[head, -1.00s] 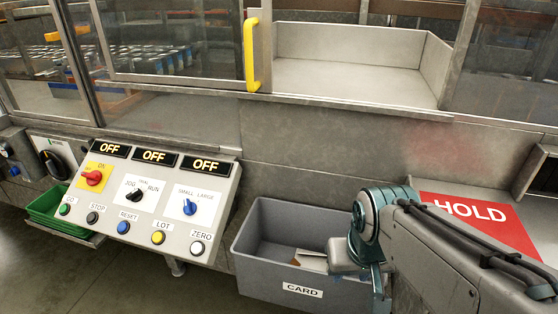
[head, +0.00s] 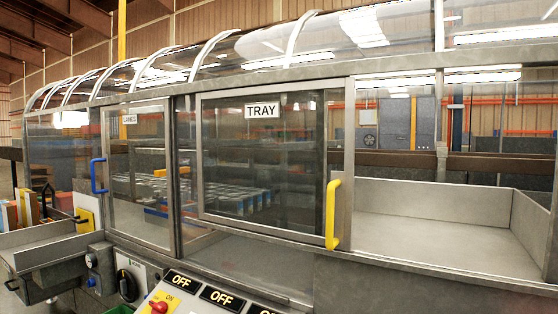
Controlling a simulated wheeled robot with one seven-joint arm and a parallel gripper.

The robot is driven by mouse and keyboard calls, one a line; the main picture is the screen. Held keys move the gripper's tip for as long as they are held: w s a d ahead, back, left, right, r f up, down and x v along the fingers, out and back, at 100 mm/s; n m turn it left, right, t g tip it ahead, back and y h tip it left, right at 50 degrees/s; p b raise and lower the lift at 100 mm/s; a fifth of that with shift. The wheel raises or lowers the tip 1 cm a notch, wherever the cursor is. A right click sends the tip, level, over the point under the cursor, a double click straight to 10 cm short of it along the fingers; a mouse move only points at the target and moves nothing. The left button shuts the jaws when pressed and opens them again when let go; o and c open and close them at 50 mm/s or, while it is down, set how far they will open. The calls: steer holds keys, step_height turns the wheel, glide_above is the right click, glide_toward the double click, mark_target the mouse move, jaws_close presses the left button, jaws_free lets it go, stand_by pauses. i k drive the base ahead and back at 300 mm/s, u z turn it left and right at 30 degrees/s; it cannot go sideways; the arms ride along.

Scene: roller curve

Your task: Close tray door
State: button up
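The tray door (head: 265,165) is a framed clear panel labelled TRAY, with a yellow vertical handle (head: 332,214) on its right edge. The opening to the right of the handle is uncovered, and a grey metal tray (head: 440,203) shows there. The door panel stands to the left of this opening. My gripper is not in the head view now.
A second clear door labelled LANES (head: 137,178) with a blue handle (head: 98,176) is at the left. The control panel (head: 190,300) with OFF displays juts out below. A curved clear hood (head: 300,45) tops the machine.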

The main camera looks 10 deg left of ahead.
mark_target(339, 191)
steer(key=z, duration=0.05)
steer(key=k, duration=1.15)
steer(key=u, duration=1.35)
steer(key=i, duration=1.2)
steer(key=z, duration=0.55)
steer(key=i, duration=0.55)
steer(key=z, duration=0.7)
